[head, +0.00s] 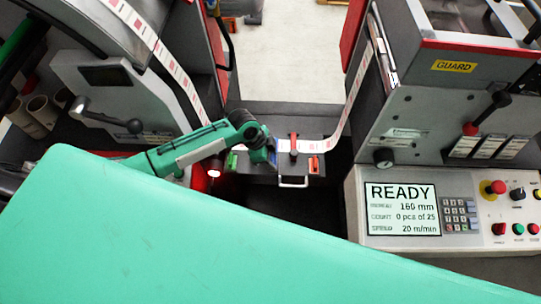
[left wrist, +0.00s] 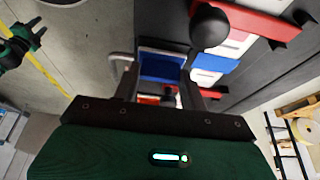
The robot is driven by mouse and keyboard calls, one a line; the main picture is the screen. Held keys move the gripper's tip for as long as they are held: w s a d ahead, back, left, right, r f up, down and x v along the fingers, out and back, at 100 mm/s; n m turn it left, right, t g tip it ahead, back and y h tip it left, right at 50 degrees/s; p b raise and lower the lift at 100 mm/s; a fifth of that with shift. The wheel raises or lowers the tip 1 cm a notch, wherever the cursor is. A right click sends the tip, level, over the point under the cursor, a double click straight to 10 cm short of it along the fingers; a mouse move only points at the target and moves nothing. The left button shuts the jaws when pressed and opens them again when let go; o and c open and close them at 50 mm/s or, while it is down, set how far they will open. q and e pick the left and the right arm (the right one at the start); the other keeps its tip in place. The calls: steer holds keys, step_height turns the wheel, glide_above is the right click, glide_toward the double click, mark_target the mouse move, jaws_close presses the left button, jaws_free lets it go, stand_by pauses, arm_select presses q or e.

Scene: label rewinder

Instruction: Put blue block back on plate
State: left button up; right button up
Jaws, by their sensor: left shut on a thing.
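My left gripper (head: 271,153) reaches from the left to the dark plate (head: 262,170) between the two machine sides. In the left wrist view its fingers (left wrist: 160,88) are shut on the blue block (left wrist: 161,66), one finger on each side. In the head view the block is mostly hidden by the gripper, and I cannot tell whether it touches the plate. A green block (head: 232,161) stands left of the gripper and an orange-red block (head: 314,164) to its right.
A red-handled lever (head: 293,144) stands close to the gripper's right. The label strip (head: 357,82) runs down to the plate from the upper right. A control panel (head: 446,207) reading READY is at the right. A crank handle (head: 104,116) juts out at the left.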

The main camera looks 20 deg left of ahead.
arm_select(q)
steer(key=shift+f, duration=0.25)
steer(key=o, duration=1.1)
